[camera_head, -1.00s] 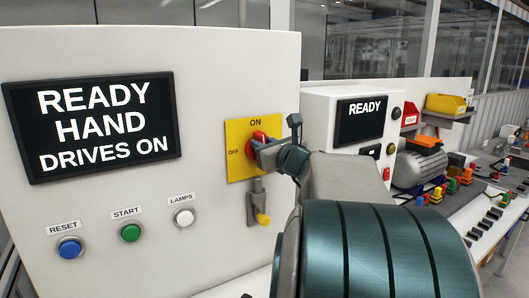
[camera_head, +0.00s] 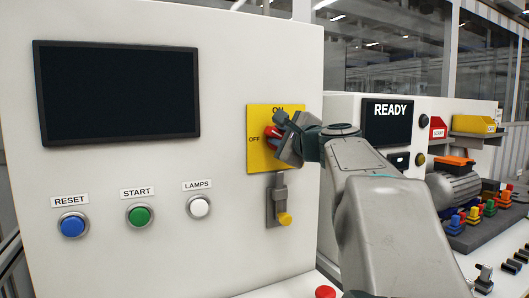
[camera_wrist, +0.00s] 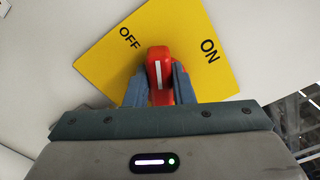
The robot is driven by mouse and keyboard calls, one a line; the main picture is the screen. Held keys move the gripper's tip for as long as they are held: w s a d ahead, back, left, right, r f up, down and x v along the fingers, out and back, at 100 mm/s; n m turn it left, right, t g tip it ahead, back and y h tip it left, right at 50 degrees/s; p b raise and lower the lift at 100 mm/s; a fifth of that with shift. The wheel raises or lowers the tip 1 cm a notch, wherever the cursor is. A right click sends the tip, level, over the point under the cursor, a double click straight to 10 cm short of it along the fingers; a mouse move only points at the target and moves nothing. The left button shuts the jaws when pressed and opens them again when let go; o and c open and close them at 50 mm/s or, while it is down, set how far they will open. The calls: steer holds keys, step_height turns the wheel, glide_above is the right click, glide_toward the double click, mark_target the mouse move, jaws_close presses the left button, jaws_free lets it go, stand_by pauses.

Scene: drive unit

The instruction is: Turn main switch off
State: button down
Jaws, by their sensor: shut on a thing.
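The main switch is a red rotary handle (camera_wrist: 158,66) on a yellow plate (camera_head: 259,150) marked ON at the top and OFF at the left. In the head view the red handle (camera_head: 271,132) shows only partly, behind my gripper (camera_head: 281,134). In the wrist view my gripper (camera_wrist: 160,86) has one finger on each side of the handle, shut on it. The plate looks tilted there, and the handle's white mark points between the words OFF and ON. The panel's large screen (camera_head: 118,92) is dark.
Below the plate hangs a grey latch with a yellow end (camera_head: 285,218). Blue (camera_head: 73,225), green (camera_head: 139,215) and white (camera_head: 199,207) buttons sit to the left. A second screen (camera_head: 387,122) reads READY. A red button (camera_head: 325,292) is at the bottom edge.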

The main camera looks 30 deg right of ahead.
steer(key=n+b, duration=0.1)
steer(key=b, duration=0.1)
steer(key=f+n+b, duration=0.1)
steer(key=n, duration=0.1)
steer(key=shift+a+f+b, duration=0.15)
steer(key=shift+b, duration=0.2)
steer(key=shift+n+b, duration=1.05)
steer(key=shift+n, duration=0.25)
steer(key=c, duration=1.2)
jaws_free()
steer(key=shift+c, duration=0.2)
steer(key=s, duration=1.3)
steer(key=shift+s+a+b, duration=0.4)
steer(key=shift+a+b, duration=0.05)
